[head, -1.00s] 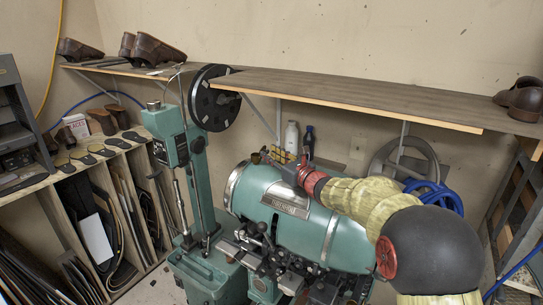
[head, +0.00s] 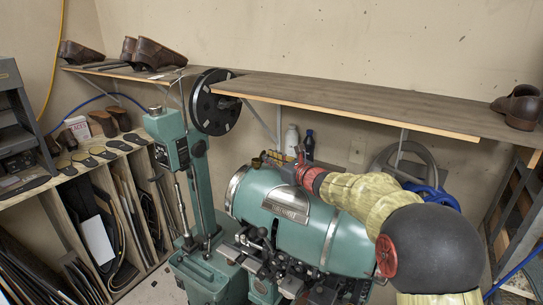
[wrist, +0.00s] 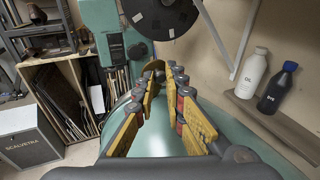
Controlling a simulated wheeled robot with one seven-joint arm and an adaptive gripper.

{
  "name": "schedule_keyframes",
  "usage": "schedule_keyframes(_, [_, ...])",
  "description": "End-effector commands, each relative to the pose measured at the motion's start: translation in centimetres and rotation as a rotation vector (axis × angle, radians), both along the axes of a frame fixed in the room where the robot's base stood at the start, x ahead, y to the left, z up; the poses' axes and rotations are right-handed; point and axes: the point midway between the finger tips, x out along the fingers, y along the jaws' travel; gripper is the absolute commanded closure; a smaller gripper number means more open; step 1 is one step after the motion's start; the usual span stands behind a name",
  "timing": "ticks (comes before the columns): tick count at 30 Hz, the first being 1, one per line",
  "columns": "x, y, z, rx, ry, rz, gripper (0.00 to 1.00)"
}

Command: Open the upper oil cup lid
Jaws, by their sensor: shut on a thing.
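The green machine drum (head: 312,232) has a small brass oil cup (head: 256,162) on its upper left end. In the wrist view a brass part of the cup (wrist: 153,67) shows between the far ends of my fingers. My gripper (head: 267,158) comes from the right, low over the drum, with its yellow fingers at the cup. In the wrist view my gripper (wrist: 158,78) has its fingertips close around the brass part, shut on it. The fingers hide most of the cup, and I cannot make out how far the lid is tilted.
A black reel (head: 215,102) stands behind the cup on the machine column (head: 172,150). The wooden shelf (head: 350,100) runs above and behind my arm. A white bottle (wrist: 249,73) and a dark bottle (wrist: 278,87) stand on a small ledge right of my gripper.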

Motion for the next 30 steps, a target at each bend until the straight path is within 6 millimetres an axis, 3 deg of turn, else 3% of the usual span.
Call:
schedule_keyframes(2, [0.08, 0.14, 0.69, -0.03, 0.021, 0.001, 1.0])
schedule_keyframes(18, [0.18, 0.16, 0.44, -0.082, 0.053, -0.002, 1.0])
schedule_keyframes(19, [0.18, 0.16, 0.44, -0.082, 0.053, -0.002, 0.87])
schedule_keyframes(30, [0.16, 0.18, 0.45, -0.082, 0.053, -0.001, 0.7])
